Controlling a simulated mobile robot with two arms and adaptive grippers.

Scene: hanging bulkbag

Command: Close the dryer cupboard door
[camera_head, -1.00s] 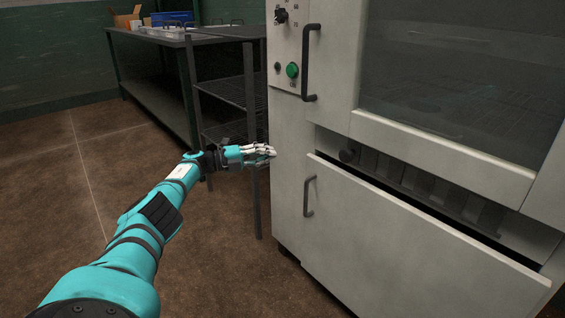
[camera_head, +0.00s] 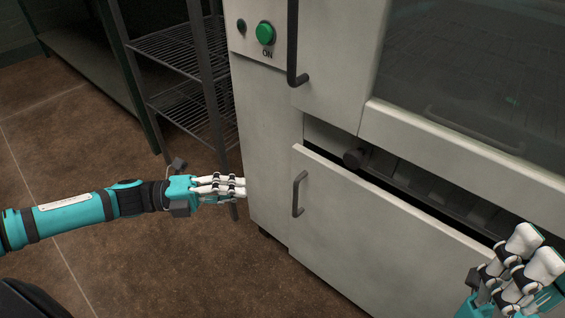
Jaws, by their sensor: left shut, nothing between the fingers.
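The dryer cupboard door (camera_head: 375,240) is the pale lower panel of the white dryer (camera_head: 262,150). It stands slightly open, with a dark gap along its top edge. Its dark handle (camera_head: 299,194) is near its left edge. My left gripper (camera_head: 238,187) is shut and empty, pointing right, just beside the dryer's left side; I cannot tell if it touches. My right gripper (camera_head: 535,250) is at the lower right, in front of the door's right part. Its fingers point up, and how far they are closed is unclear.
A dark wire shelf rack (camera_head: 185,100) stands left of the dryer. The upper glass door (camera_head: 475,85) is above the cupboard door, with a dark handle (camera_head: 293,45) on the panel left of it. A dark round knob (camera_head: 354,158) shows inside the gap. Brown floor (camera_head: 120,250) is open at left.

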